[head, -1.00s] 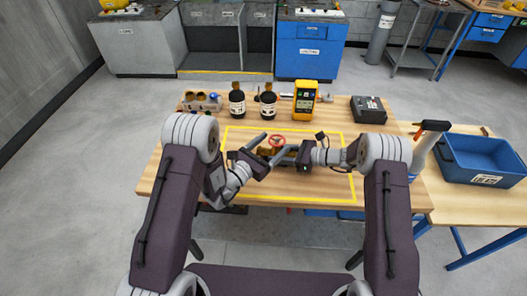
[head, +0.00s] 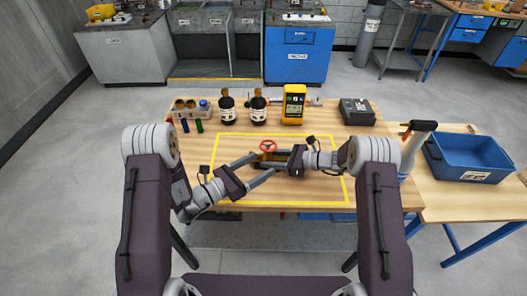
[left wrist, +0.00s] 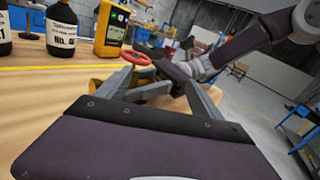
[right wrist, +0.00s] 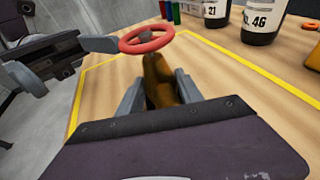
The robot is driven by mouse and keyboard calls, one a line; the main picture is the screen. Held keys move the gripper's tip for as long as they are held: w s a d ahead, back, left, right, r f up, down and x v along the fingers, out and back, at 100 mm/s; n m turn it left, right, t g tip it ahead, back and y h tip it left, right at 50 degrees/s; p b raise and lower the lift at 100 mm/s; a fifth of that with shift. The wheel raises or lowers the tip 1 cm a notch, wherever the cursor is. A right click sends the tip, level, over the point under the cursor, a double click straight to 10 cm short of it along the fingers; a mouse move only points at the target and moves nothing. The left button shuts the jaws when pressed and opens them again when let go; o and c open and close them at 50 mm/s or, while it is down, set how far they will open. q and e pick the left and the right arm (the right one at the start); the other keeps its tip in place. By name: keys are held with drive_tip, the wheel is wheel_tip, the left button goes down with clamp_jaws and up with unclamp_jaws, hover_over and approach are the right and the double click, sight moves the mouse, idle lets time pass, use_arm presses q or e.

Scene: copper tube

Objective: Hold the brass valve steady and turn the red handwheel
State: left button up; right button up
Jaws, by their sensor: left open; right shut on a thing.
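The brass valve (right wrist: 160,78) stands inside the yellow outline on the wooden table, with the red handwheel (head: 268,146) on top of it. The handwheel also shows in the left wrist view (left wrist: 137,58) and the right wrist view (right wrist: 146,39). My right gripper (head: 262,164) is shut on the valve body from the right, below the wheel. My left gripper (left wrist: 157,78) is open and empty, its fingers spread toward the valve from the near left. In the head view the fingers hide part of the valve.
Behind the outline stand two dark bottles (head: 227,106), a yellow meter (head: 294,104), a rack with cups (head: 193,109) and a black box (head: 357,111). A blue bin (head: 467,157) sits on the right side table. The table's left front is clear.

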sight(275, 143)
use_arm(q)
drive_tip(key=w+a+m, duration=0.1)
drive_tip(key=w+a, duration=0.1)
drive_tip(key=w+a+m+g+h, duration=0.1)
drive_tip(key=w+a+m, duration=0.1)
drive_tip(key=shift+a+r+g, duration=0.2)
drive_tip(key=shift+a+g, duration=0.1)
use_arm(e)
drive_tip(key=shift+a, duration=0.1)
use_arm(q)
drive_tip(key=x, duration=1.2)
drive_tip(key=c, duration=1.4)
drive_tip(key=n+t+y, duration=0.1)
drive_tip(key=n+t, duration=0.1)
drive_tip(key=shift+w+r+t+y, duration=0.1)
drive_tip(key=shift+w+t+y, duration=0.1)
drive_tip(key=shift+t+y, duration=0.15)
drive_tip(key=shift+w+a+n+t+y, duration=0.15)
drive_tip(key=shift+a+n+t+y, duration=0.05)
drive_tip(key=shift+n+t+y, duration=0.5)
drive_tip(key=o, duration=1.4)
